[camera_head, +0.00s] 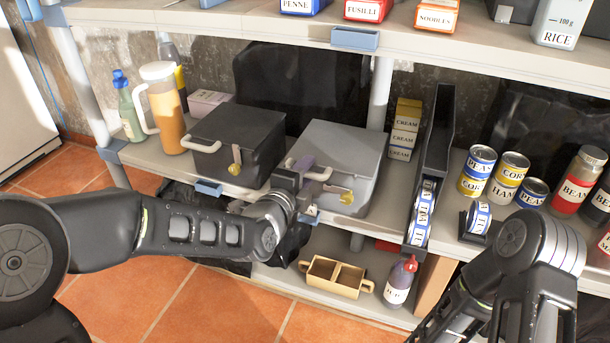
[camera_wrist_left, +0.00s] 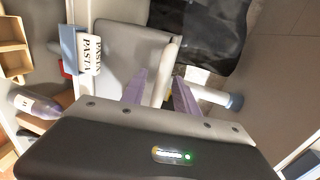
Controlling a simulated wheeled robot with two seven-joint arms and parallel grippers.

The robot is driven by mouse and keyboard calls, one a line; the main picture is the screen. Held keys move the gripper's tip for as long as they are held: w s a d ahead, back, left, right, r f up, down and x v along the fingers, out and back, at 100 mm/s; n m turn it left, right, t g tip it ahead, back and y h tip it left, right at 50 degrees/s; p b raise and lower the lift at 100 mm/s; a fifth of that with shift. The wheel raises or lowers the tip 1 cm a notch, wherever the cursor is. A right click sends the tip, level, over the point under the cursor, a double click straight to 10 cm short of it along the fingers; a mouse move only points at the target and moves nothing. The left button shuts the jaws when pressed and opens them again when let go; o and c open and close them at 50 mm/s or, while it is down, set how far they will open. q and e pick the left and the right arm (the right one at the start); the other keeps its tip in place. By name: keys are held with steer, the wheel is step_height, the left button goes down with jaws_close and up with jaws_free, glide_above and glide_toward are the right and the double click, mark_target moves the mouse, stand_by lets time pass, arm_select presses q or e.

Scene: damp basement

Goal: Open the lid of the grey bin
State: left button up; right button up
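The grey bin (camera_head: 365,158) stands on the middle shelf, its lid (camera_head: 345,145) lying flat and closed. A pale bar handle (camera_head: 318,174) sticks out at the lid's front left, and a yellowish latch tag hangs on the front. My left gripper (camera_head: 302,176) is at this handle. In the left wrist view the purple fingers of my left gripper (camera_wrist_left: 160,88) stand apart on either side of the pale handle (camera_wrist_left: 172,55), with a gap showing beside it. The grey lid (camera_wrist_left: 125,50) lies beyond. My right arm shows at the lower right, but its fingertips do not.
A black lidded bin (camera_head: 240,135) stands close on the left, with a juice jug (camera_head: 165,115) beyond it. Cream cartons (camera_head: 404,128) and a dark upright rack (camera_head: 436,160) stand to the right. The upper shelf (camera_head: 270,27) overhangs the bins.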

arm_select(q)
steer(key=shift+c, duration=0.5)
jaws_close()
stand_by(0.8)
